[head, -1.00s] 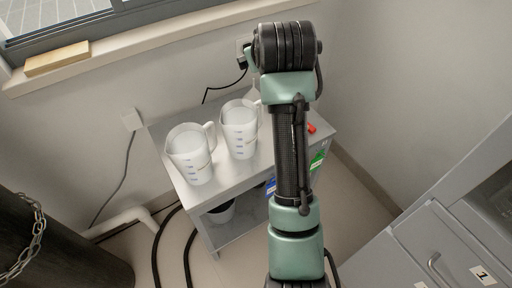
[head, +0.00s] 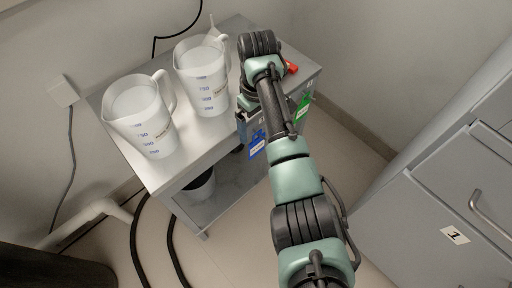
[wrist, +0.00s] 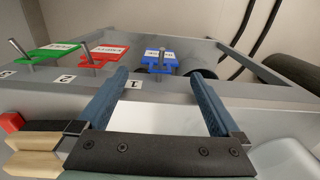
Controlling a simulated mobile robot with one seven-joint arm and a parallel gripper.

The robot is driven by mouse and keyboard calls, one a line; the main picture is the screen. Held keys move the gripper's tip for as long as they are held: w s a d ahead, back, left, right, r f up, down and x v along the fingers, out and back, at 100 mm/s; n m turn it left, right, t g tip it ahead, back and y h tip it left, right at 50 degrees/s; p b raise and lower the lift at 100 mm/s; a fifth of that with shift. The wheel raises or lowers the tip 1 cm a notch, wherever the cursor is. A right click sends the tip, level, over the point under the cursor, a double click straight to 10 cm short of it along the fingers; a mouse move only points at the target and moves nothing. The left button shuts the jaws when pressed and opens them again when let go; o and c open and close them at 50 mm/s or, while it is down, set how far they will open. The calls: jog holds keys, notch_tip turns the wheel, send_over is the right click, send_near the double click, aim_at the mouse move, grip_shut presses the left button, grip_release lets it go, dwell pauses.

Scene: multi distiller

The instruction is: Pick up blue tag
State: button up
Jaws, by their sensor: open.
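The blue tag (wrist: 160,56) with a white label hangs on a metal peg by the upside-down number 1 in the wrist view. It also shows in the head view, on the cart's side (head: 257,146). My gripper (wrist: 159,77) is open and empty, its two blue fingers either side of the tag's line and apart from it. A red tag (wrist: 103,52) and a green tag (wrist: 53,50) hang on pegs to its left. In the head view the green tag (head: 303,107) shows, the red tag is hidden by my arm, and my fingertips are hard to make out.
Two white measuring jugs (head: 142,117) (head: 203,77) stand on the grey cart top (head: 178,150). A red object (head: 291,68) lies near its back right corner. A dark bucket (head: 198,187) sits on the lower shelf. A grey drawer cabinet (head: 420,200) stands at right, with open floor between.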

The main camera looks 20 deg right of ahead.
aim_at(257, 133)
notch_tip(257, 133, down, 7)
jog(key=shift+r+b, duration=0.2)
jog(key=shift+b, duration=1.05)
jog(key=shift+r, duration=0.1)
jog(key=shift+c, duration=0.2)
jog(key=c, duration=1.2)
